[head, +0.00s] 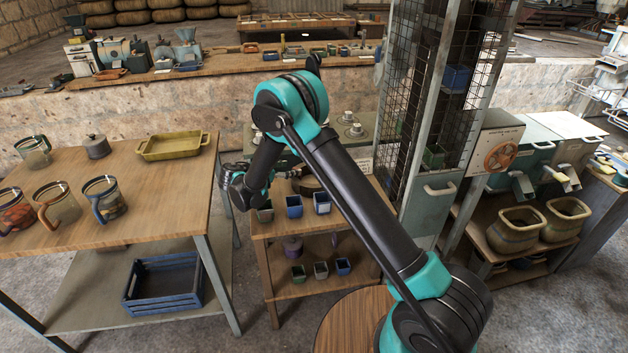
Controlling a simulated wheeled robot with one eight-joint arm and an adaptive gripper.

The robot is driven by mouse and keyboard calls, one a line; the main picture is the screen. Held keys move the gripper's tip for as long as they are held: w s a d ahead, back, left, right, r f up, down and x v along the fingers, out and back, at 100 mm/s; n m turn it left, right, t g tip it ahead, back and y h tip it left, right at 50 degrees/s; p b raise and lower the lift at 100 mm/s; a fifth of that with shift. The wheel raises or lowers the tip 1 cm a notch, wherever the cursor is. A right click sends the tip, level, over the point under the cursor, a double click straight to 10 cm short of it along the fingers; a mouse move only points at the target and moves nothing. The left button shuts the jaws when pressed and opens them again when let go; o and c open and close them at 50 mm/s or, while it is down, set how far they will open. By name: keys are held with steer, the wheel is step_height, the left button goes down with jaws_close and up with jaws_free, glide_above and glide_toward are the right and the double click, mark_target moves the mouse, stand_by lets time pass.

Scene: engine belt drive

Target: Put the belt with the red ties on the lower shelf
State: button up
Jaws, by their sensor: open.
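I cannot make out a belt with red ties in the head view. My gripper (286,173) is small and partly hidden by my arm. It is open, above the back left of the small wooden stand. A brown round thing (309,185) lies on the stand's top, partly behind my arm; I cannot tell what it is. The left table also has a lower shelf (75,305).
On the left table (130,215) stand glass mugs (103,200), a lidded pot (96,146) and a yellow tray (172,146). A blue crate (165,285) sits below. Small pots (294,206) line the stand's front edge. A mesh-and-metal frame (425,110) rises right of my arm.

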mark_target(300, 167)
steer(key=shift+x, duration=3.6)
jaws_close()
